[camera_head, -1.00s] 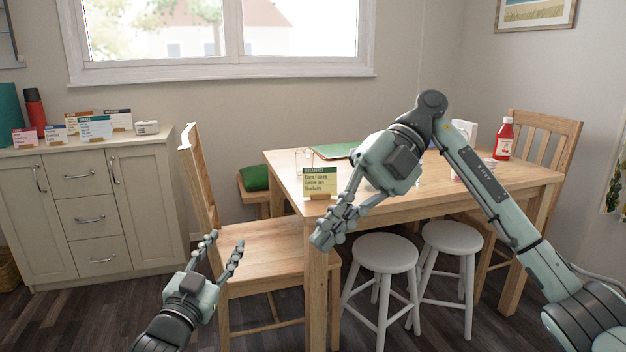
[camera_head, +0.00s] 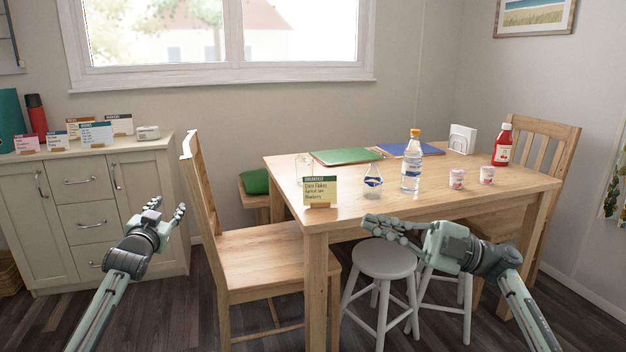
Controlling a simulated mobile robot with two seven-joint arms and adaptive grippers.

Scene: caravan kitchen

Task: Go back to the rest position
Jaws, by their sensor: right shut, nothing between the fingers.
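My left gripper (camera_head: 167,208) is at the left, in front of the pale cabinet, with its two fingers apart and nothing between them. My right gripper (camera_head: 370,223) is in front of the table's near edge, above the white stools. Its fingers are together, point left and hold nothing. Both arms come up from the bottom of the view.
The wooden table (camera_head: 420,197) bears a card (camera_head: 320,190), a water bottle (camera_head: 411,165), a ketchup bottle (camera_head: 502,146), two small cups and folders. A wooden chair (camera_head: 262,252) stands between my grippers. A stool (camera_head: 385,258) is below my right gripper.

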